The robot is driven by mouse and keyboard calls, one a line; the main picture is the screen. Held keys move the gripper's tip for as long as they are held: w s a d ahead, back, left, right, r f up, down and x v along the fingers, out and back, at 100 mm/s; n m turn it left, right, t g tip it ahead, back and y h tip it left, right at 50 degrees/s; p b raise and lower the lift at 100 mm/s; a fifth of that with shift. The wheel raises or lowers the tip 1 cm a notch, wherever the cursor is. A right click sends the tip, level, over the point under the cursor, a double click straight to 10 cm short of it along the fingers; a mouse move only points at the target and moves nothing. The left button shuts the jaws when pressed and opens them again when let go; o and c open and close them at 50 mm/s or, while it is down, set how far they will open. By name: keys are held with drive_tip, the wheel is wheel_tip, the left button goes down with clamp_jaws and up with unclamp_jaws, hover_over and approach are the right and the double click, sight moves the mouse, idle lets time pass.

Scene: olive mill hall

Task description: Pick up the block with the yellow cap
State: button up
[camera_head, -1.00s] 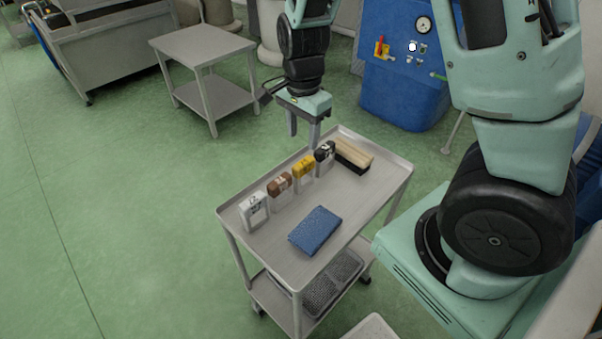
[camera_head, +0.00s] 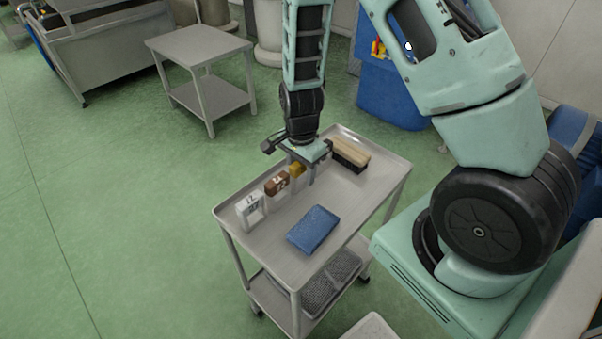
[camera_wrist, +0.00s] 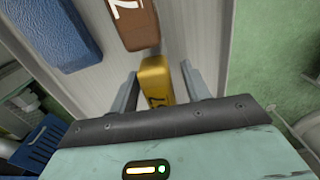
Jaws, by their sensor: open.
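The block with the yellow cap (camera_head: 296,169) stands on the cart's top tray, partly hidden by my gripper in the head view. In the wrist view the yellow cap (camera_wrist: 157,80) lies between the two fingers. My gripper (camera_head: 302,176) points down over it and is open, with one finger on each side of the block. In the wrist view the gripper (camera_wrist: 161,84) shows small gaps beside the cap; I cannot tell whether a finger touches it.
A brown-capped block (camera_head: 277,184) and a white-capped block (camera_head: 250,207) stand in the same row to the left. A blue pad (camera_head: 314,230) lies in front. A brush (camera_head: 349,155) lies behind. The grey cart's tray (camera_head: 364,190) is bare at right.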

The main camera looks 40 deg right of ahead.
clamp_jaws()
